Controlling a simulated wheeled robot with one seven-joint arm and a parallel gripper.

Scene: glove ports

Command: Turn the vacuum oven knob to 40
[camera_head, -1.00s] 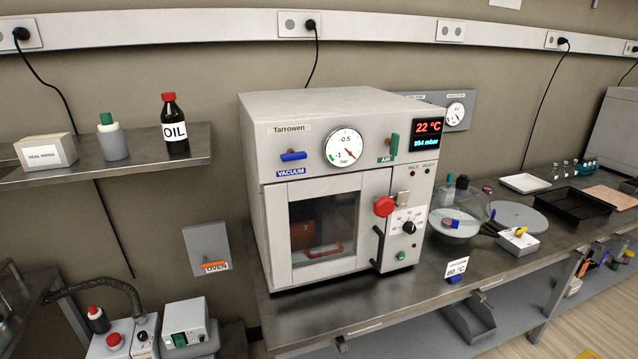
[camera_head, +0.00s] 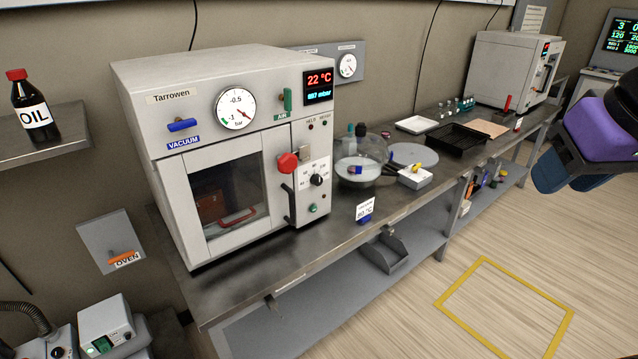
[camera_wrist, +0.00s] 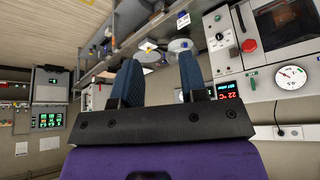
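The vacuum oven (camera_head: 160,85) stands on the steel bench, its door shut. Its black knob (camera_head: 317,180) sits on a white numbered dial at the lower right of the front, beside the red door knob (camera_head: 287,163). The pointer is too small to read surely. In the wrist view the oven knob (camera_wrist: 219,37) shows upper right, seen turned. My gripper (camera_head: 556,172) is at the right edge of the head view, far from the oven. In the wrist view my gripper (camera_wrist: 158,75) is open and empty, with a gap between its blue fingers.
A card reading about 80 °C (camera_head: 364,210) stands on the bench edge. A glass desiccator (camera_head: 362,165), a black tray (camera_head: 458,138) and another instrument (camera_head: 505,70) stand farther right. Wooden floor (camera_head: 480,250) with a yellow outline (camera_head: 462,333) is clear in front.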

